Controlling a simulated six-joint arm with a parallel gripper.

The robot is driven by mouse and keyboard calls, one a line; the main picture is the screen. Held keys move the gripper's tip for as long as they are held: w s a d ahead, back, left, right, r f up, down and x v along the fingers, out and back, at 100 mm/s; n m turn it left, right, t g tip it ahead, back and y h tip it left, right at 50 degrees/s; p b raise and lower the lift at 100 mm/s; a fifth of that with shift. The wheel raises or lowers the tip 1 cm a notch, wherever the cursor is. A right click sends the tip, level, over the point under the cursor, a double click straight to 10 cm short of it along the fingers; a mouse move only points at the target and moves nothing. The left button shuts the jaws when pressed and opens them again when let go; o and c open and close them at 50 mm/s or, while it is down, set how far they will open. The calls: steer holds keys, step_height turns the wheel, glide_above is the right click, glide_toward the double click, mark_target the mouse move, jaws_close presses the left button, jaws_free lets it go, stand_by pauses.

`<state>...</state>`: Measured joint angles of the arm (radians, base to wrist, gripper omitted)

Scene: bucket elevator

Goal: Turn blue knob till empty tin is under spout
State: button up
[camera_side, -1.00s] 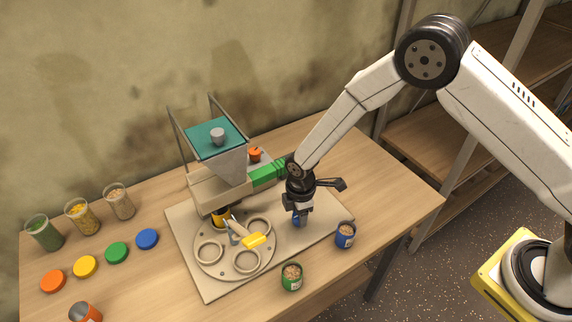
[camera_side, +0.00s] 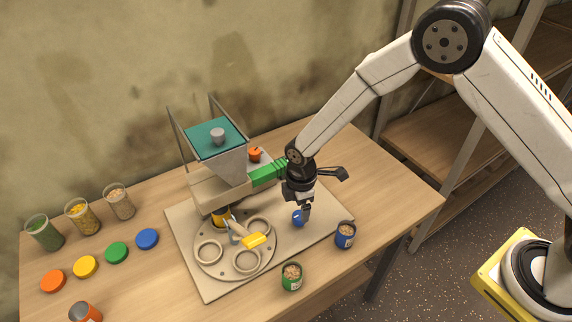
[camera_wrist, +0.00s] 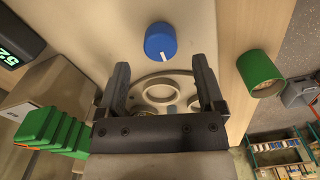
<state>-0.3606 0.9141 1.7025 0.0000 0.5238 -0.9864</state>
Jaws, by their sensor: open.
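The blue knob (camera_side: 298,218) sits on the beige base plate to the right of the turntable. In the wrist view the knob (camera_wrist: 160,41) shows a white mark at its lower side, ahead of the fingertips. My gripper (camera_side: 304,207) is just above the knob, open and empty; in the wrist view its two fingers (camera_wrist: 162,75) stand apart. The turntable (camera_side: 226,266) has several ring holders. A yellow tin (camera_side: 220,215) stands under the spout of the hopper (camera_side: 222,163); its inside is hidden.
A green tin (camera_side: 291,277) and a blue tin (camera_side: 345,236), both filled, stand near the front edge. Coloured lids (camera_side: 116,252) and filled jars (camera_side: 82,217) stand at left. Green blocks (camera_side: 267,174) are beside the hopper.

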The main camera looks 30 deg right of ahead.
mark_target(299, 215)
steer(key=shift+r, duration=2.15)
steer(key=shift+r, duration=0.1)
steer(key=shift+s+d+r, duration=0.1)
steer(key=shift+d+r, duration=0.1)
steer(key=shift+d, duration=0.1)
steer(key=s+d+r+m+t, duration=0.2)
steer(key=s+d+r+m, duration=0.9)
steer(key=s+d+m, duration=0.4)
steer(key=shift+s+d+r+t, duration=0.15)
steer(key=shift+d+t, duration=0.15)
steer(key=shift+d, duration=0.1)
